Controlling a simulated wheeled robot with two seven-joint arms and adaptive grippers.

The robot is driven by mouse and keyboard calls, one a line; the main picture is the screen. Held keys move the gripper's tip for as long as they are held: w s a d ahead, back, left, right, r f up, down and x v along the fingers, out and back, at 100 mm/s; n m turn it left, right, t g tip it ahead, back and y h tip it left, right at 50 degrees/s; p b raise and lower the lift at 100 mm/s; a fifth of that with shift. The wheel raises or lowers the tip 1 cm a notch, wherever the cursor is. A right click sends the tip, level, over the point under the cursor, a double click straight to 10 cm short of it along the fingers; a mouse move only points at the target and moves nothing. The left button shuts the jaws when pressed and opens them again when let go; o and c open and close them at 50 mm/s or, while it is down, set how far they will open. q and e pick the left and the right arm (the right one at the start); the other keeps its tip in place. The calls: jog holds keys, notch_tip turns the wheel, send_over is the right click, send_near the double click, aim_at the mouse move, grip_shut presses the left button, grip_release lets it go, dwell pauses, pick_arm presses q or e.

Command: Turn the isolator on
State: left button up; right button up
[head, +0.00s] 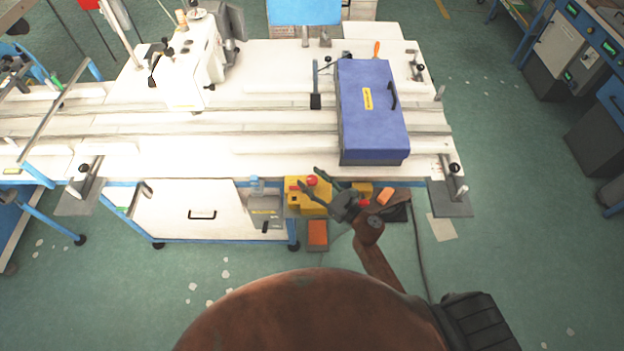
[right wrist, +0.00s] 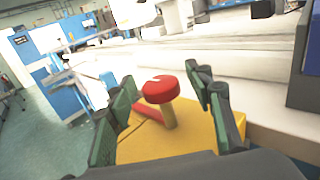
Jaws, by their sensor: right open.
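The isolator is a yellow box (head: 320,207) under the front edge of the table, with a red mushroom-shaped knob (head: 311,180) on it. In the right wrist view the red knob (right wrist: 160,89) stands up from the yellow box (right wrist: 180,137) on a pale stem, with a flat red piece beside it. My right gripper (head: 309,178) is open at the box, and its fingers reach to either side of the knob. In the right wrist view the right gripper (right wrist: 166,87) has the knob between its spread fingers; I cannot tell whether they touch it. My left gripper is not in view.
The white table (head: 240,160) edge runs just behind the box. A blue toolbox (head: 370,110) sits on it. A grey box (head: 264,210) hangs left of the isolator. Orange pedals (head: 317,233) are below and right. A sewing machine (head: 188,65) stands at the back left.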

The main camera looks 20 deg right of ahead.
jog(key=shift+c, duration=0.2)
grip_shut()
dwell(0.3)
